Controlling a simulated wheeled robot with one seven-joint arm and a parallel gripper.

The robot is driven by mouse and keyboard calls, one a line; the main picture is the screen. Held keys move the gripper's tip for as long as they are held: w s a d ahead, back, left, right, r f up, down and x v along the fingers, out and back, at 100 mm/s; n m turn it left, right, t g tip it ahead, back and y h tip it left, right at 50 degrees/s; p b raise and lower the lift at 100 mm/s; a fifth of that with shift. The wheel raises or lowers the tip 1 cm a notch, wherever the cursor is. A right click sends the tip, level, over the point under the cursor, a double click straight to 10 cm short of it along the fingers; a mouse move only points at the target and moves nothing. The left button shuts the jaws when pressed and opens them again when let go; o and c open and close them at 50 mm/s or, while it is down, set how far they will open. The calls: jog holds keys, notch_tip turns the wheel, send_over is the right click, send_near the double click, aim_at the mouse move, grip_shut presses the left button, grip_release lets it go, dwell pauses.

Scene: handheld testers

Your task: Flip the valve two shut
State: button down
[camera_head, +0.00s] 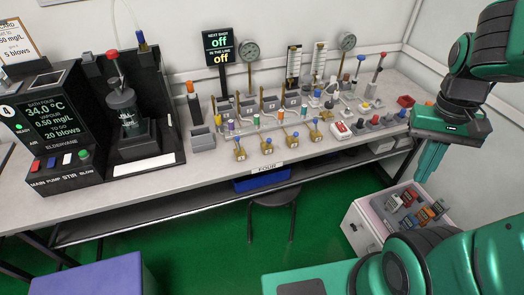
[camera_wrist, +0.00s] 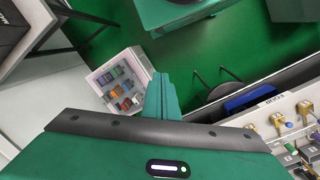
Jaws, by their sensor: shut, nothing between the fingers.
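Several small brass valves stand in a row along the bench's front edge in the head view. The second from the left (camera_head: 266,146) is brass with a small tag and a coloured lever tip. Its neighbours are the leftmost valve (camera_head: 239,153) and the third valve (camera_head: 293,139). The tag numbers are too small to read surely. Brass valves (camera_wrist: 279,124) also show at the right of the wrist view. My gripper (camera_head: 429,162) is shut and empty, pointing down off the bench's right end, well apart from the valves; its fingers show in the wrist view (camera_wrist: 161,93).
Gauges, tubes and coloured levers crowd the bench behind the valves. A black console (camera_head: 55,130) stands left. A white box of coloured items (camera_head: 365,232) is below my gripper. A stool (camera_head: 272,198) sits under the bench.

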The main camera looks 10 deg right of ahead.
jog(key=w+a+f+n+h, duration=0.3)
jog(key=w+a+f+h, duration=0.3)
jog(key=w, duration=0.3)
jog(key=w+a+f+n+h, duration=0.2)
jog(key=w+a+f+h, duration=0.25)
jog(key=w+a, duration=0.3)
jog(key=s+a+f+n+t, duration=0.1)
jog(key=a+f+n+t, duration=0.3)
jog(key=a+t, duration=0.5)
jog(key=s+a+f+n+t+h, duration=0.1)
jog(key=a+f+n+t, duration=0.3)
jog(key=a+t, duration=0.5)
jog(key=a+n, duration=0.1)
jog(key=a, duration=0.7)
jog(key=shift+a, duration=0.3)
jog(key=shift+f, duration=0.1)
